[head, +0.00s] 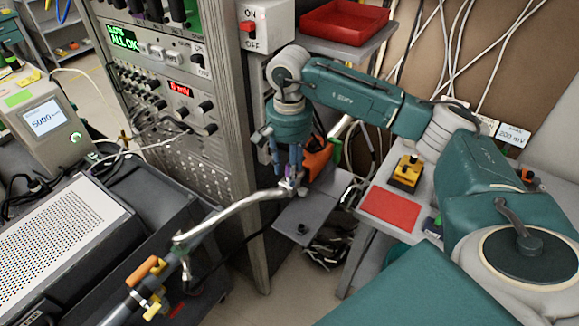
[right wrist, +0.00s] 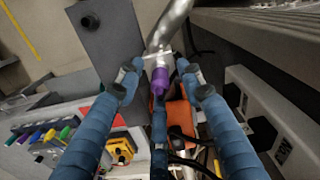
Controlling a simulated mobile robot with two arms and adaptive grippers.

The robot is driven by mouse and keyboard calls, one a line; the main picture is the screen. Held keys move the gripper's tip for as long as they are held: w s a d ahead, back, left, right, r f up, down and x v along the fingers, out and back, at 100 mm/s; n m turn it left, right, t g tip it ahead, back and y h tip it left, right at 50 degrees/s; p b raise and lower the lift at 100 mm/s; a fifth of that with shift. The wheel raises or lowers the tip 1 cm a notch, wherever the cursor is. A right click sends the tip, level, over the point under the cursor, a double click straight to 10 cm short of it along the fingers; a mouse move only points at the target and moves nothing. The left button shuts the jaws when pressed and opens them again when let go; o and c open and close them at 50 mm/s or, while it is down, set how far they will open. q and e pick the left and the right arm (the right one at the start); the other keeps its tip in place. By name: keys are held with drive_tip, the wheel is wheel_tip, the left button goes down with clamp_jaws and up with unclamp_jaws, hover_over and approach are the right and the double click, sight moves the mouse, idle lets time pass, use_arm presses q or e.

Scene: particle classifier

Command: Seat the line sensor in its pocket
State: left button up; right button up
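A small purple cylinder, likely the line sensor (right wrist: 160,80), stands at the metal fitting (right wrist: 157,60) on the end of a bent silver pipe (head: 235,213). I cannot tell whether it is fully seated in that fitting, which may be the pocket. My right gripper (head: 287,165) points down at the pipe end in the head view. In the right wrist view its blue fingers (right wrist: 158,75) stand apart around the purple cylinder, with visible gaps at the two outer fingertips. The third finger partly hides the cylinder. My left gripper is not in view.
An instrument rack (head: 170,100) stands close left of my right gripper. A grey shelf plate (head: 312,215) lies below the pipe end. A side table carries a red mat (head: 391,207) and a yellow-and-black device (head: 408,172). A red tray (head: 343,22) sits above.

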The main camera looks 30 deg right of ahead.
drive_tip(key=shift+r, duration=0.15)
wheel_tip(320, 180, up, 7)
drive_tip(key=shift+r, duration=0.1)
idle(0.4)
idle(0.5)
